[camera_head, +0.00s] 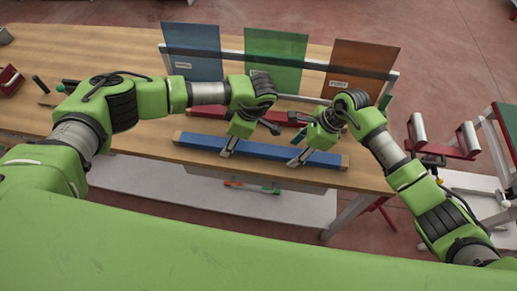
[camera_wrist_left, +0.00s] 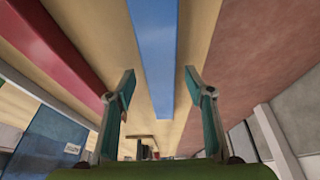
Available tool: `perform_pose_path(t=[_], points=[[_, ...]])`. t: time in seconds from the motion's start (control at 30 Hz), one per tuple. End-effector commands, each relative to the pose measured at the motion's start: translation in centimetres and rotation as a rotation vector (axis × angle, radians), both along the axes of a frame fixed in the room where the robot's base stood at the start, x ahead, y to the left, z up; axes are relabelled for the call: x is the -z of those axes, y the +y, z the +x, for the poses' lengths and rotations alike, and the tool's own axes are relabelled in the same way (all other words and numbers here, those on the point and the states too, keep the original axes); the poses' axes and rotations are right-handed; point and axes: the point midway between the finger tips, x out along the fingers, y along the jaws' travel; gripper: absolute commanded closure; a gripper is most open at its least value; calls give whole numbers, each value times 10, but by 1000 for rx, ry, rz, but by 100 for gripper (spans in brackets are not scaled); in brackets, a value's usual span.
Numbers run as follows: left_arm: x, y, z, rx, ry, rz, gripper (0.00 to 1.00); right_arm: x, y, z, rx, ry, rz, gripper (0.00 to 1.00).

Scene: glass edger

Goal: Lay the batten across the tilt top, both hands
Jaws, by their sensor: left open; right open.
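A long blue bar with pale wooden ends, which I take as the batten (camera_head: 262,150), lies along the near edge of the wooden table. It also shows in the left wrist view (camera_wrist_left: 155,45), lined up between my left fingers. My left gripper (camera_head: 227,152) is open just over the left-middle part of the bar. Its fingers also show in the left wrist view (camera_wrist_left: 160,72), apart and with nothing held. My right gripper (camera_head: 298,160) is open at the bar's right-middle part. I cannot tell whether either gripper touches the bar. I cannot tell which surface is the tilt top.
Red bars (camera_head: 208,111) lie behind the blue bar. A rack with blue (camera_head: 192,50), green (camera_head: 275,60) and brown (camera_head: 362,68) panels stands at the back. A red frame with grey rollers (camera_head: 468,138) stands right of the table (camera_head: 110,140).

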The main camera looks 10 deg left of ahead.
Motion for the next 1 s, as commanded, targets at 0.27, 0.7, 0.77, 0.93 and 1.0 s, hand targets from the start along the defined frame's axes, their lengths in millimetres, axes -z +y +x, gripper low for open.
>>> perform_pose_path(t=[0.27, 0.7, 0.77, 0.93, 1.0], points=[[8, 3, 0, 1, -1, 1, 51, 8, 4, 0, 0, 0, 1, 51], [7, 3, 0, 1, -1, 0, 100, 8, 3, 0, 0, 0, 1, 100], [7, 3, 0, 1, -1, 0, 100, 8, 3, 0, 0, 0, 0, 100], [6, 3, 0, 0, -1, 0, 100, 6, 3, 0, 0, -1, 1, 100], [4, 3, 0, 1, -2, 0, 100, 4, 3, 0, 0, -1, 1, 100]])
